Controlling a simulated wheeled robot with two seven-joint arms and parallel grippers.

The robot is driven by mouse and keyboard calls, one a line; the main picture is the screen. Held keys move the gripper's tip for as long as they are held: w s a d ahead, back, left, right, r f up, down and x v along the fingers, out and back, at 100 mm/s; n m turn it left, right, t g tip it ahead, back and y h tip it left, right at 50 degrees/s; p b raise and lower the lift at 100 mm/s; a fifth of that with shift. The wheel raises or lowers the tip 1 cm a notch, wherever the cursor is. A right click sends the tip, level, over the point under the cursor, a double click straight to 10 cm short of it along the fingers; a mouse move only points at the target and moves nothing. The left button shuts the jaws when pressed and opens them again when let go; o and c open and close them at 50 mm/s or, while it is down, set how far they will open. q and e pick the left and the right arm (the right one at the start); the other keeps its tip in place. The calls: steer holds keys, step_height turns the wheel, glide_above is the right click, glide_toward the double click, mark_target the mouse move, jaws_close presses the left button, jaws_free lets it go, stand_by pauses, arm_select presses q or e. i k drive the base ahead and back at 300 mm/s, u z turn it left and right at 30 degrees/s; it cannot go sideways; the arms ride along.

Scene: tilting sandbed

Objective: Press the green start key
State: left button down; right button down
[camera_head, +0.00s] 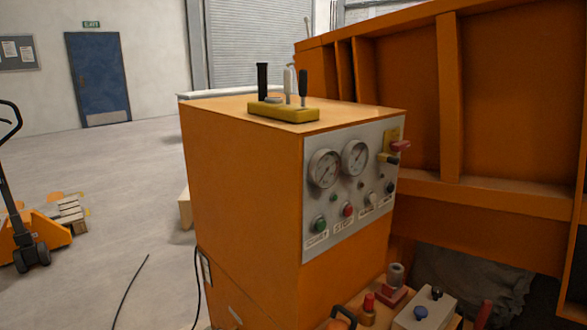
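The green start key (319,224) is on the grey control panel (340,240) on the front of an orange cabinet (240,200). A label below it reads like START. A red key (348,210) with a STOP label is just to its right. More small knobs sit further right on the panel, and two round gauges (324,168) are above. Neither of my grippers shows in the head view. Nothing covers the green key.
A yellow block with upright levers (284,112) stands on the cabinet top. A grey box with knobs (427,311) and red-capped parts (368,308) are low at the front. A large orange sandbed wall (510,100) rises behind right. Floor at left is mostly clear, with a pallet jack (30,235).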

mark_target(320, 225)
steer(key=k, duration=1.35)
steer(key=u, duration=0.3)
steer(key=i, duration=0.5)
steer(key=u, duration=0.65)
steer(key=i, duration=0.95)
steer(key=z, duration=0.85)
steer(key=i, duration=0.7)
steer(key=z, duration=0.6)
